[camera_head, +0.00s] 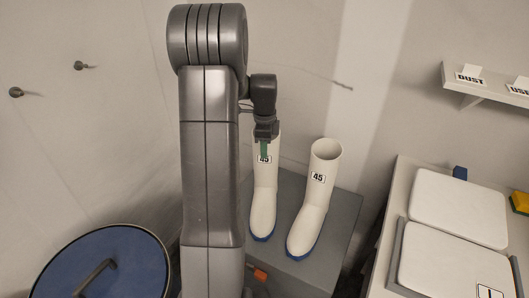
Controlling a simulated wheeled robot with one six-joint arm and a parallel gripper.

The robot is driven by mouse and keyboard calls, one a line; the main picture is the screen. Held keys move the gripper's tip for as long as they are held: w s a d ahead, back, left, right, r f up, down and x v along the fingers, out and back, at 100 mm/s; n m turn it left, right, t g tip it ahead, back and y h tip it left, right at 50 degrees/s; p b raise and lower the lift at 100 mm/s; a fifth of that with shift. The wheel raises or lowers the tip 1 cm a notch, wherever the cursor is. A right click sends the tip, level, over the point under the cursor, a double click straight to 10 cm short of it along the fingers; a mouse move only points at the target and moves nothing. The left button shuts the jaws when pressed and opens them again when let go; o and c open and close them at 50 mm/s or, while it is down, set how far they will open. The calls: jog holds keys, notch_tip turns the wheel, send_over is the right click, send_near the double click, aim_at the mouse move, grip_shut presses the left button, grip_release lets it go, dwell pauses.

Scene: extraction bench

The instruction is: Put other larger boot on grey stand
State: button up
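Two tall white boots with blue soles and "45" labels stand upright side by side on the grey stand (341,222). The right boot (311,212) is clear of my arm, with its open top showing. The left boot (263,194) has its top partly hidden behind my gripper (264,146). My gripper points down at that boot's upper rim, with a green strip in front of the shaft just above its label. I cannot tell whether the fingers close on the rim or are only beside it.
A round blue-topped bin (138,262) with a handle stands at lower left. A bench with white pads (459,207) is at right, below a wall shelf (490,88) with labels such as "DUST". Two wall pegs (80,66) are at upper left. A small orange item (260,274) is low by the stand.

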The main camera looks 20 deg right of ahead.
notch_tip(320, 180, up, 10)
jog(key=shift+f, duration=0.1)
dwell(0.4)
jog(key=shift+f, duration=4.3)
